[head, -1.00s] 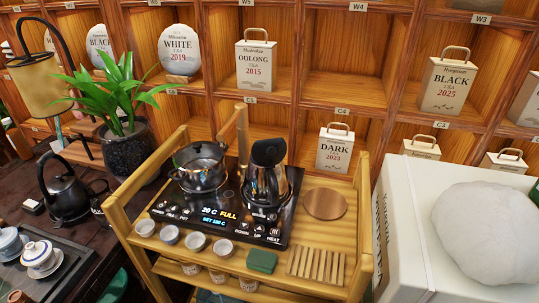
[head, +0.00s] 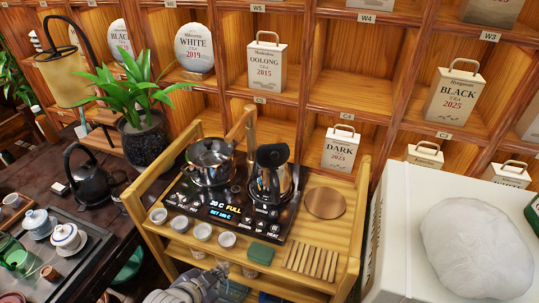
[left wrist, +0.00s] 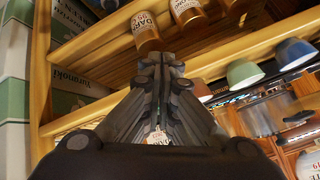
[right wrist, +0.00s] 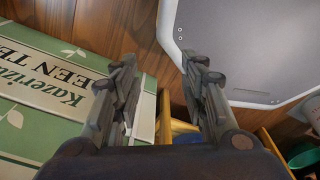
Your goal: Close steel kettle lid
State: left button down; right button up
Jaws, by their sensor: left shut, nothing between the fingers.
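The steel kettle (head: 268,187) stands on the right of the black cooking panel (head: 232,222) on the wooden cart. A dark lid-like piece (head: 272,156) shows at its top and looks raised, but its exact angle is hard to tell. My left gripper (head: 222,273) is at the bottom of the head view, in front of and below the cart top, apart from the kettle. Its fingers are together and empty in the left wrist view (left wrist: 158,62). My right gripper (right wrist: 160,80) is open and empty in its wrist view, and is outside the head view.
A pot (head: 211,162) stands left of the kettle. A round wooden disc (head: 325,203) lies right of the panel. A white box (head: 395,235) stands right of the cart.

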pick_arm(q)
jog(key=w+d+r+m+t+h, duration=0.1)
jog(key=w+d+r+m+t, duration=0.15)
jog(key=r, duration=0.35)
jog(key=w+d+r+m+t+h, duration=0.1)
jog(key=w+d+r+m+h, duration=0.1)
jog(key=w+r+m, duration=0.3)
jog(key=m+t+h+p, duration=0.1)
jog(key=m+t+h, duration=0.15)
jog(key=m, duration=0.35)
send_near(274, 156)
jog(key=s+r, duration=0.2)
jog(key=s, duration=0.5)
jog(key=shift+h, duration=0.45)
jog(key=shift+w+a+f+p+x, duration=0.2)
jog(key=shift+p+x, duration=0.4)
jog(key=shift+x, duration=1.55)
jog(key=shift+w+a+f+p+x, duration=0.15)
jog(key=shift+a+p+x, duration=0.35)
jog(key=shift+x, duration=1.7)
jog(key=shift+w+a+f+p+x, duration=0.15)
jog(key=shift+p+x, duration=0.55)
jog(key=shift+x, duration=1.45)
